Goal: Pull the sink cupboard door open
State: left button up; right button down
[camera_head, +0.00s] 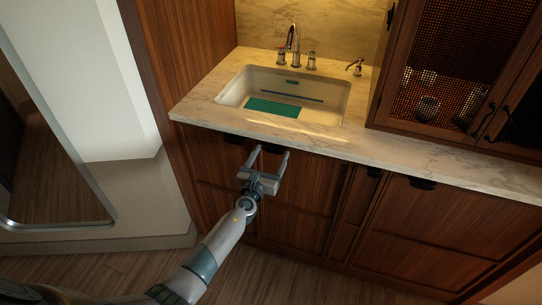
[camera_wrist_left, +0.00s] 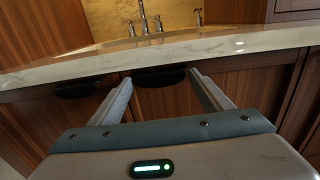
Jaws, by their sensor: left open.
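The sink cupboard has wooden doors below the counter, under the sink; the right-hand one (camera_head: 308,180) and the left-hand one (camera_head: 207,155) both look shut. Each has a black cup-shaped handle near its top edge. My left gripper (camera_head: 271,151) is open and empty in front of the right-hand handle (camera_head: 273,148). In the left wrist view this handle (camera_wrist_left: 159,75) shows between my two spread fingertips; I cannot tell whether they touch it. The left-hand handle (camera_head: 233,138) is to the left of my fingers, and also shows in the wrist view (camera_wrist_left: 80,89). My right gripper is not in view.
The marble counter (camera_head: 195,98) overhangs just above the handles. The sink (camera_head: 232,93) and tap (camera_head: 293,45) are above. More cupboard fronts (camera_head: 420,225) with black handles lie to the right. A mirror (camera_head: 45,150) is at the left. The wooden floor (camera_head: 120,268) in front is clear.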

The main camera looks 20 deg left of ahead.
pick_arm(q)
jog(key=shift+w, duration=0.35)
jog(key=c, duration=1.3)
jog(key=shift+s, duration=0.1)
